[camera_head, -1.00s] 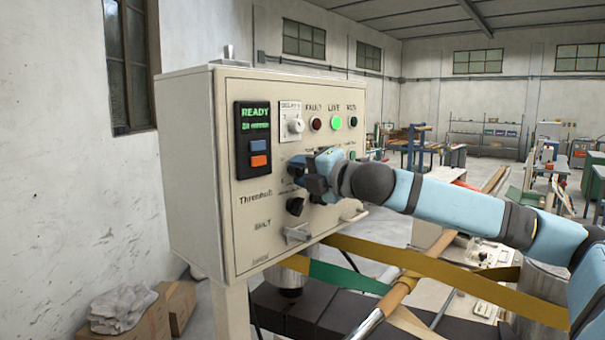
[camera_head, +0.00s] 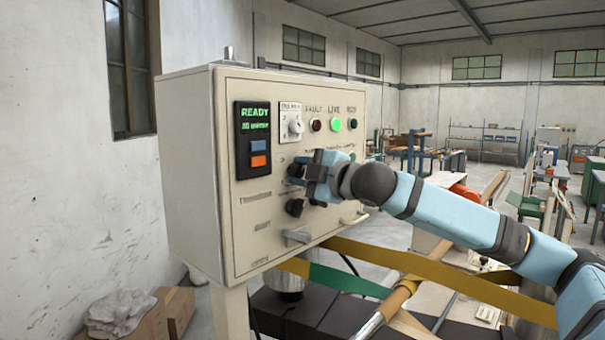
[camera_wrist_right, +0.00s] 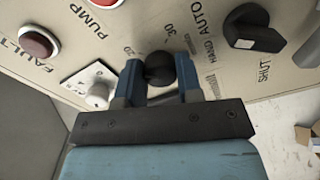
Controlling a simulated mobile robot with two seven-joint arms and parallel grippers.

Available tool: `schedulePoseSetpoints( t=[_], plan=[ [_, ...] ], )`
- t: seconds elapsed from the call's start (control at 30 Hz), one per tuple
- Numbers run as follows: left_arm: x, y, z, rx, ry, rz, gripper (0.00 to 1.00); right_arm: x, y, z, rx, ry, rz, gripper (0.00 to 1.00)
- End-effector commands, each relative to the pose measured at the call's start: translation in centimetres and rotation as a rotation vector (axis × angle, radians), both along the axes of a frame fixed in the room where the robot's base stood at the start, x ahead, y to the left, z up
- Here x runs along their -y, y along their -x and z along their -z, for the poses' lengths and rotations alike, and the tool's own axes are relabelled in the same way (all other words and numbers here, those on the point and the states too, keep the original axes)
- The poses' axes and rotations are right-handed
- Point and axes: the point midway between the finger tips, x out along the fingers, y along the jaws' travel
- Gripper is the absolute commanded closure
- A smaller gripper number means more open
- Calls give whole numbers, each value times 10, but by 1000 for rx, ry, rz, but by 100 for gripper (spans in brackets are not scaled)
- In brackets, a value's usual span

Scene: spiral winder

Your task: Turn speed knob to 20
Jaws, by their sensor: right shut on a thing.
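The control panel (camera_head: 235,215) is a cream box with a row of knobs and lamps on its face. A round black knob (camera_wrist_right: 160,67) sits between the two blue fingers of my right gripper (camera_wrist_right: 158,72) in the right wrist view, and the gripper is shut on it. Small numbers, among them 20 and 30, are printed around this knob; its pointer cannot be made out. In the head view my right gripper (camera_head: 305,174) is at the middle of the panel and hides most of the knob. My left gripper is not in view.
Another black knob (camera_head: 294,207) sits just below the gripper. A white selector (camera_head: 291,125), red lamp (camera_head: 317,125) and lit green lamp (camera_head: 335,125) are above. A dark display (camera_head: 254,140) reads READY. A handle (camera_head: 297,237) sticks out lower down. Yellow bands (camera_head: 430,265) cross below my arm.

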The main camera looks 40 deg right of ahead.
Motion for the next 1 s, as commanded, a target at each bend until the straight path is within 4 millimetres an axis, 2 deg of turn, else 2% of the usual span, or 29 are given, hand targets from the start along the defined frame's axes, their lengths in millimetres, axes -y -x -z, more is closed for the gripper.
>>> schedulePoseSetpoints(
  t=[0.43, 0.47, 0.5, 0.57, 0.83, 1.0],
  plan=[
    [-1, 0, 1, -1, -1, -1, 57, 0, 0, 0, 0, -9, 1, 90],
    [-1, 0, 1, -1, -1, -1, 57, 0, 0, 0, 0, -9, 1, 62],
    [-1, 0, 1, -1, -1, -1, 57, 0, 0, 0, 0, -9, 1, 53],
    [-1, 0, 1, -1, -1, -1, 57, 0, 0, 0, 0, -9, 1, 41],
    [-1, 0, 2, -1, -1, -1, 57, 0, 0, 0, -1, -9, 0, 41],
    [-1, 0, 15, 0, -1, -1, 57, 3, 6, 5, -2, -8, 4, 41]
  ],
)
